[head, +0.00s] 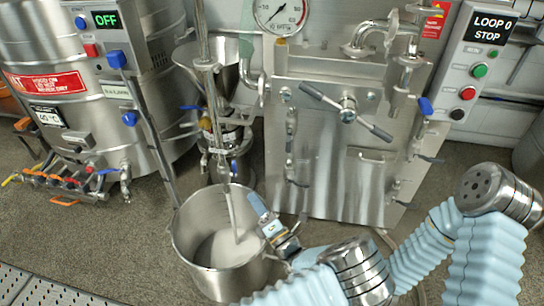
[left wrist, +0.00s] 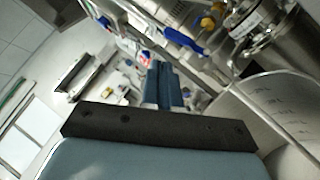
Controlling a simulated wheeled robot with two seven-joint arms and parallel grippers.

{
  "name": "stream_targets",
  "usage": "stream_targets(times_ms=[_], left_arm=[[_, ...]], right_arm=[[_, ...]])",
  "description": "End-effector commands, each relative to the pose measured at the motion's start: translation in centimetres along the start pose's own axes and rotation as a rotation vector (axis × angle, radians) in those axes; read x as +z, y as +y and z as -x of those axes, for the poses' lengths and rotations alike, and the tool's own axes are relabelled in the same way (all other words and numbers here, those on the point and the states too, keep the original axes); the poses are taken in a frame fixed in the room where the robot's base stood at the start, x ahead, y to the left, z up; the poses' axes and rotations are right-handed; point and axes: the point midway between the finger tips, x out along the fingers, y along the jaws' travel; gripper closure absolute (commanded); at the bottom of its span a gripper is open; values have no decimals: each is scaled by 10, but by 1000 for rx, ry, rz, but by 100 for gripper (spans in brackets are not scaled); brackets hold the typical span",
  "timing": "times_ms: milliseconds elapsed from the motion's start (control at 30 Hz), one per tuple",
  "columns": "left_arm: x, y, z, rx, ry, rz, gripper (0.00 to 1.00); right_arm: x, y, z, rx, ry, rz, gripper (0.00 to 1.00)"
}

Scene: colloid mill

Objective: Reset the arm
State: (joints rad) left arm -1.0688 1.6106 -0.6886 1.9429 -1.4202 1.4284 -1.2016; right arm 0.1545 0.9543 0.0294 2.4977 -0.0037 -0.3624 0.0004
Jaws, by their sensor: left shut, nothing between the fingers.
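My left gripper (head: 259,206) is at the right rim of a steel pot (head: 190,235) in the head view. Its narrow blue fingers are shut with nothing between them and point up and to the left. In the left wrist view the closed blue fingers (left wrist: 165,82) show beyond a dark bar. The pot's inner wall with volume marks (left wrist: 285,100) shows at the right there. My light blue sleeved arm links fill the lower right of the head view. I see no right gripper.
A thin vertical pipe (head: 214,120) reaches down into the pot, which holds pale material. Behind stand a steel panel (head: 325,150) with handles and a gauge (head: 281,14), and a steel tank (head: 150,120) at left. A control box (head: 472,65) is at right.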

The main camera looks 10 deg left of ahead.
Motion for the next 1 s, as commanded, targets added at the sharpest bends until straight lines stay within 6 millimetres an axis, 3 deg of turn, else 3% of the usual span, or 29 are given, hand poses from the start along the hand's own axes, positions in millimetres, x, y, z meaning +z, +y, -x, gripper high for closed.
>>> stream_targets(times_ms=[67, 167, 267, 333, 400, 467, 533, 600, 667, 700, 800, 833, 900, 1000], left_arm=[[-4, -1, 0, -6, 14, 1, 100], [-29, -11, -3, -49, 105, 16, 100], [-86, -29, -1, -135, 323, 60, 100], [-140, -43, 14, -197, 552, 120, 100], [-194, -54, 43, -239, 827, 206, 100], [-233, -59, 79, -242, 1087, 300, 100], [-265, -61, 131, -197, 1424, 436, 100], [-273, -59, 191, -64, 1810, 615, 100], [-257, -57, 236, 157, 2158, 804, 100], [-238, -57, 253, 339, 2350, 929, 100], [-193, -60, 258, 842, 2664, 1202, 100], [-183, -61, 253, -977, -2691, -1258, 100], [-167, -64, 237, -1112, -2408, -1211, 100], [-158, -67, 219, -1207, -2165, -1171, 100]], right_arm=[[0, 0, 0, 0, 0, 1, 100], [0, 0, 0, -1, 0, 1, 100], [0, 0, 0, 0, 0, 1, 100], [0, 0, 0, 0, 0, 1, 100], [0, 0, 0, 0, 0, 1, 100], [0, 0, 0, 0, 0, 1, 100], [0, 0, 0, 0, 0, 1, 100], [0, 0, 0, 0, 0, 1, 100], [0, 0, 0, 0, 0, 1, 100], [0, 0, 0, 0, 0, 1, 100], [0, 0, 0, 0, 0, 1, 100], [0, 0, 0, 0, 0, 1, 100], [0, 0, 0, 0, 0, 1, 100], [0, 0, 0, 0, 0, 1, 100]])
